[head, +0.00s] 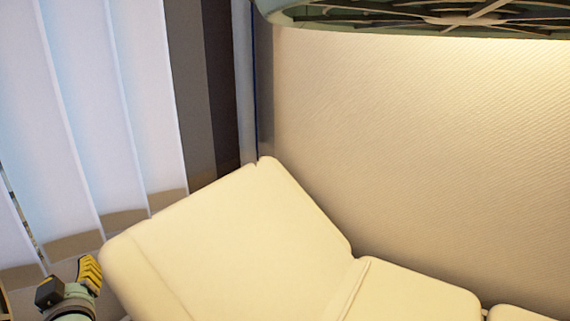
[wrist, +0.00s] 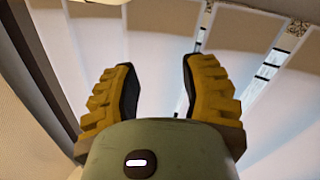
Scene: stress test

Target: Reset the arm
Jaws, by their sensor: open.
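My gripper (wrist: 158,85) shows in the wrist view with its two yellow, ridged fingers spread wide apart. Nothing is between the fingers. In the head view, part of my gripper (head: 88,272) and the dark and green end of my arm show at the lower left corner, just left of the cream padded bed (head: 225,245). The rest of my arm is outside the head view.
The bed has a raised backrest and stands against a textured beige wall (head: 430,140). Vertical white blinds (head: 85,110) hang at the left. A round green-rimmed lamp (head: 420,22) hangs at the top right. The wrist view also shows pale blind slats (wrist: 160,50) beyond the fingers.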

